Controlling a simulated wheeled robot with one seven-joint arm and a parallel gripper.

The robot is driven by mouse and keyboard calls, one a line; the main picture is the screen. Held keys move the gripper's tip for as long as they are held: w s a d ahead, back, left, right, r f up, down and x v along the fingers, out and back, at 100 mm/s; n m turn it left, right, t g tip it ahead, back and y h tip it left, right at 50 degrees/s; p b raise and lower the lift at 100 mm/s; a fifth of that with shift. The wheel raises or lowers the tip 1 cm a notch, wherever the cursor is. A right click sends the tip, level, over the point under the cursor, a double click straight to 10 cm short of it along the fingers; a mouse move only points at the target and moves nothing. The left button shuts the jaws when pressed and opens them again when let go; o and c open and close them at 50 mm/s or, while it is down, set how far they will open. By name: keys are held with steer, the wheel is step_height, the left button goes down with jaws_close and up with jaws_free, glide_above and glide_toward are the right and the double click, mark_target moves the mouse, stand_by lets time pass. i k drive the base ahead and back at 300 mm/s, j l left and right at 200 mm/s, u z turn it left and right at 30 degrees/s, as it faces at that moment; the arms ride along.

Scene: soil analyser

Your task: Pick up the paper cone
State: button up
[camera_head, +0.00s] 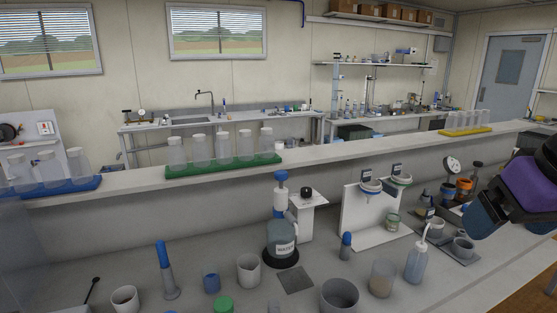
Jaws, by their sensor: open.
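I cannot make out the paper cone with certainty. Two small round funnel-like holders stick out from a white upright stand at the right of the bench: a left holder (371,188) with a bluish rim and a right holder (401,179) with a paler rim. Whether either holds paper is too small to tell. A small jar with a greenish band (393,221) stands below the right holder. Purple, black and blue links of my own arm show at the right edge, right of the stand. I cannot identify my gripper's fingertips among them.
A water jug (281,238), a wash bottle (416,262), a grey bowl (339,296), a beaker with brown contents (382,279) and several cups crowd the bench. A raised ledge behind bears a green rack (222,168) of clear containers. Instruments stand beside my arm.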

mark_target(398, 176)
steer(key=i+l+u, duration=0.1)
steer(key=l+u, duration=0.15)
steer(key=u, duration=0.15)
steer(key=l+u, duration=0.3)
steer(key=u, duration=0.15)
steer(key=l+u, duration=0.15)
steer(key=l, duration=1.1)
steer(key=l+u, duration=0.2)
steer(key=l, duration=1)
steer(key=k, duration=0.05)
